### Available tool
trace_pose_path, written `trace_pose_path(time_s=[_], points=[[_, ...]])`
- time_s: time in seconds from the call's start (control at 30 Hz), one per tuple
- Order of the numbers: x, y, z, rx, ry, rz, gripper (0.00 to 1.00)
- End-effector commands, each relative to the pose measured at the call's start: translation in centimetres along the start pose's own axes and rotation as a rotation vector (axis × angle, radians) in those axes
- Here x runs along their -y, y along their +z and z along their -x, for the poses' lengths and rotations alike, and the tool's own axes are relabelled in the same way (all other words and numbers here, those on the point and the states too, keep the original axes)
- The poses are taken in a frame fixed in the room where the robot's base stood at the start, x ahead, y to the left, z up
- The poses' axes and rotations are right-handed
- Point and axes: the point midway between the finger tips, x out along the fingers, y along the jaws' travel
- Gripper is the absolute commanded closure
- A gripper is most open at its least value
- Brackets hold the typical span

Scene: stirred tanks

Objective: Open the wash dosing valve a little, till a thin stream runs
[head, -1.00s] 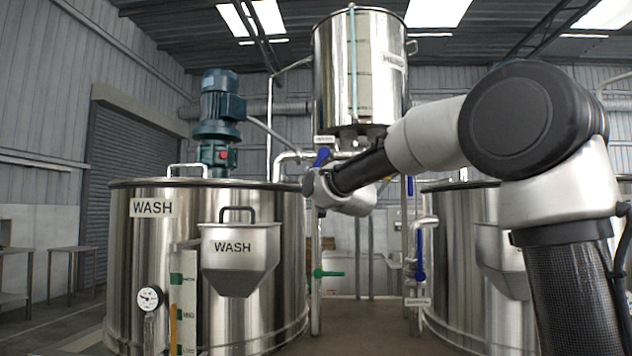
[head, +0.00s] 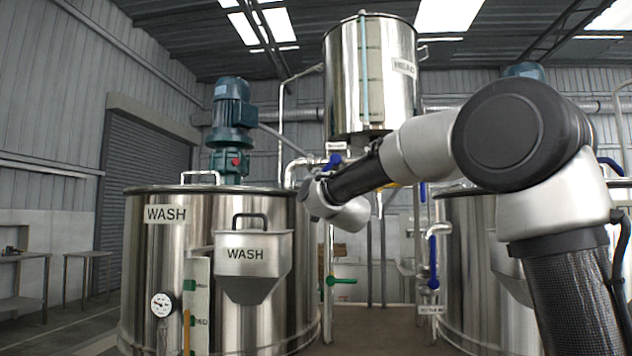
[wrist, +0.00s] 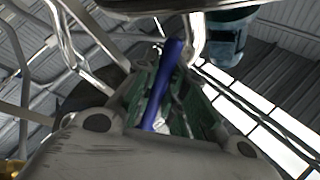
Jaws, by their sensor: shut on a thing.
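The dosing valve's blue lever (head: 333,161) shows in the head view on the pipework under the header tank (head: 371,80), above the wash tank's right edge. A small label sits above it. In the wrist view my gripper (wrist: 166,100) has its green-padded fingers shut around the blue lever (wrist: 173,58), which stands tilted between them. In the head view my wrist hides the fingers and part of the valve. The wash tank (head: 146,265) stands at the left with its WASH label. I cannot make out a stream from this valve in either view.
A WASH hopper (head: 253,265) and gauge (head: 161,304) are on the wash tank's front. A green-handled valve (head: 341,281) is lower down. Another blue-handled valve (head: 433,262) is by the right-hand tank (head: 470,240). Pipes crowd my gripper (wrist: 80,70).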

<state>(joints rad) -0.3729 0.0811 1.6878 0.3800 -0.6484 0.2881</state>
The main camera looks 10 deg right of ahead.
Motion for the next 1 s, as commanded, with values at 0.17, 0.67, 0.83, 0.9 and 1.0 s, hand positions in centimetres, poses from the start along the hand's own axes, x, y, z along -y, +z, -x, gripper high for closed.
trace_pose_path(time_s=[0.17, 0.67, 0.83, 0.9, 1.0], points=[[0.0, 0.0, 0.0, 0.0, 0.0, 0.0, 0.65], [0.1, 0.0, 2.4, 0.001, -0.001, 0.0, 0.65], [0.1, 0.0, 6.3, 0.001, -0.001, 0.0, 0.65], [0.1, 0.0, 7.8, 0.001, -0.001, -0.001, 0.65], [0.1, 0.0, 9.7, 0.001, -0.001, 0.0, 0.65]])
